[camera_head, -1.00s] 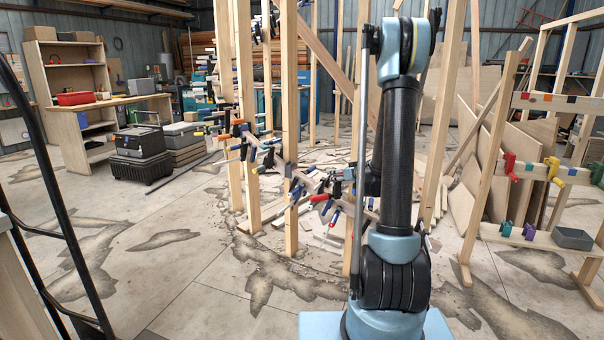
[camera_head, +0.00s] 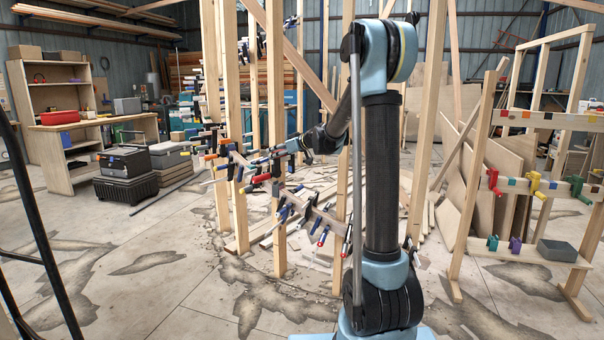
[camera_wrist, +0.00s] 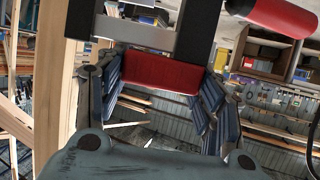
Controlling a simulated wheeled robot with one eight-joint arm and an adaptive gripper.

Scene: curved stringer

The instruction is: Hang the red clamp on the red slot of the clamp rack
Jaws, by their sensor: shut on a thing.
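My gripper (camera_wrist: 165,90) is shut on a red clamp (camera_wrist: 168,72). In the wrist view its red body lies between the finger pads, with a dark bar beyond and a red handle (camera_wrist: 282,14) at upper right. In the head view my gripper (camera_head: 304,144) is beside the wooden posts, left of my arm; the held clamp is hard to tell from the clamps behind. The clamp rack (camera_head: 520,185) stands at right, with coloured patches on its rails. Red, yellow and green clamps hang on its middle rail. I cannot clearly pick out the red slot.
Upright wooden posts (camera_head: 276,140) and a curved stringer carrying several clamps (camera_head: 318,215) stand close to my gripper. A grey bin (camera_head: 556,251) sits on the rack's lower shelf. Plywood sheets (camera_head: 490,165) lean behind it. The floor at front left is mostly open.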

